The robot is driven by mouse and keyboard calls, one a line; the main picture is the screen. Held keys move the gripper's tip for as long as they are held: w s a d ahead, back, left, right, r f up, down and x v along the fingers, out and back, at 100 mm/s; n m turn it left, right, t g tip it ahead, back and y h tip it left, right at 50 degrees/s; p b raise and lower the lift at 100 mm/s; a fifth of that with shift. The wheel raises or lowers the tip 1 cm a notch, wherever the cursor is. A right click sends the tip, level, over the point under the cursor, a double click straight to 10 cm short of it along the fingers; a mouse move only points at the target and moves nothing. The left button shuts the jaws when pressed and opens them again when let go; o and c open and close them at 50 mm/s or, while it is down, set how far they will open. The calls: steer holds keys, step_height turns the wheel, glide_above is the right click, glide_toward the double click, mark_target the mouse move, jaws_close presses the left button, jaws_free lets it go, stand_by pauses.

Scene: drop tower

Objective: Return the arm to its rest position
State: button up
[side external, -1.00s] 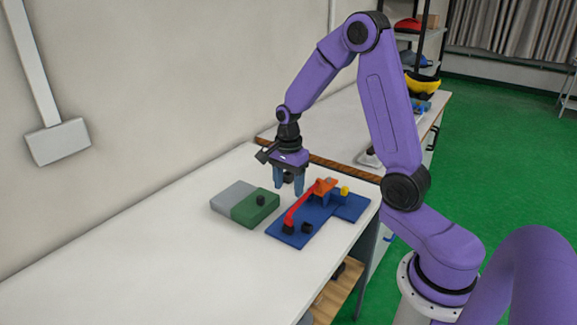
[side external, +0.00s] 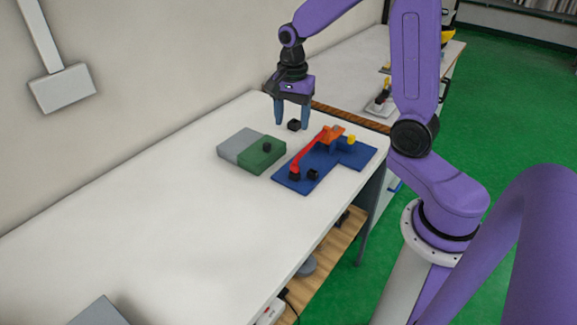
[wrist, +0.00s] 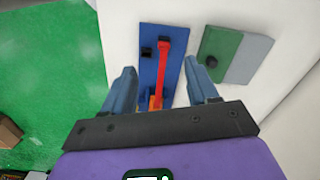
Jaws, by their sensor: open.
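My gripper (side external: 292,124) is open and empty, fingers pointing down. In the side view it hangs above the white table, behind the blue board (side external: 350,158). The wrist view shows its two fingers (wrist: 163,68) spread apart, with the board (wrist: 150,72) beyond and between them. A red bar (side external: 308,158) runs along the board from a black block (side external: 295,174) to an orange piece (side external: 333,134). A small black block (side external: 313,174) and a yellow block (side external: 351,140) are also on the board. The wrist view partly hides the orange piece behind my gripper.
A green and grey block (side external: 262,156) with a black cube (side external: 267,147) on top lies left of the board. The table's left part (side external: 130,195) is mostly clear. A wall stands behind.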

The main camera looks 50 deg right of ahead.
steer(key=s+a+r+n, duration=0.2)
steer(key=s+a+n, duration=0.85)
steer(key=n, duration=0.35)
steer(key=s+n, duration=1.3)
steer(key=shift+s+a, duration=0.4)
steer(key=shift+r, duration=0.1)
